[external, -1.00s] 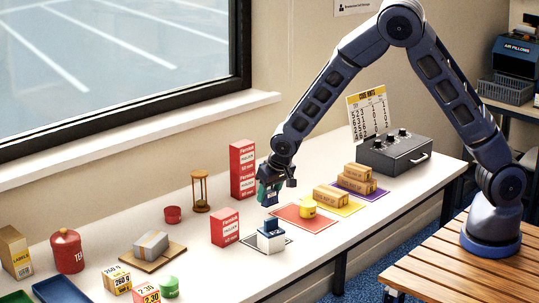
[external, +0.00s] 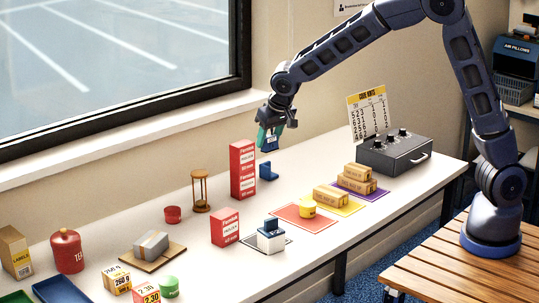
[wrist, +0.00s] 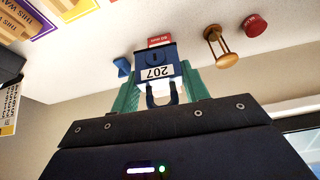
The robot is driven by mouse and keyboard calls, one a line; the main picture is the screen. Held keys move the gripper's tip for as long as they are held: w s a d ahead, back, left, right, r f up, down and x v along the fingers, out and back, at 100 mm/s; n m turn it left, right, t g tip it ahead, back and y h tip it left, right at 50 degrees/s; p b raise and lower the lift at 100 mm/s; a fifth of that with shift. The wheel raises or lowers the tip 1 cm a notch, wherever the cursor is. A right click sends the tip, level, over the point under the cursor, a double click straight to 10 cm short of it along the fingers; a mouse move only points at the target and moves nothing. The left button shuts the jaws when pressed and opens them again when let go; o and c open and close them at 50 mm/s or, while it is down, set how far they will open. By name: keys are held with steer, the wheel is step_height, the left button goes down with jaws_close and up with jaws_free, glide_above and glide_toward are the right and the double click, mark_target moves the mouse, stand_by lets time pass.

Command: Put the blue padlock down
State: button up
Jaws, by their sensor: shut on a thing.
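My gripper (external: 269,138), with green fingers, is shut on the blue padlock (wrist: 155,62). The padlock has a white label reading 207, and its shackle points toward my wrist. In the external view the padlock (external: 269,144) hangs in the air near the window wall, above the back of the white table (external: 330,160). It is clear of the tabletop. A small blue object (external: 268,171) stands on the table below it, beside the tall red boxes; it also shows in the wrist view (wrist: 122,66).
The tall red boxes (external: 243,169) and hourglass (external: 201,191) stand to the left. A dark control box (external: 395,153) and code card (external: 368,114) are at right. Cartons (external: 330,196) lie on coloured mats. A white block with a blue top (external: 271,239) stands at the front.

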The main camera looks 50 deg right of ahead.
steer(key=s+a+n+y, duration=0.1)
steer(key=s+a+n, duration=0.1)
steer(key=s+a, duration=0.65)
steer(key=s+a+n+y, duration=0.15)
steer(key=s+a, duration=0.25)
steer(key=a, duration=0.9)
steer(key=s+a+n, duration=0.2)
steer(key=s+a, duration=0.4)
steer(key=a, duration=0.4)
steer(key=shift+t, duration=0.3)
steer(key=f, duration=2)
steer(key=shift+a, duration=0.2)
steer(key=o, duration=1.2)
steer(key=shift+f, duration=0.1)
steer(key=v, duration=1.2)
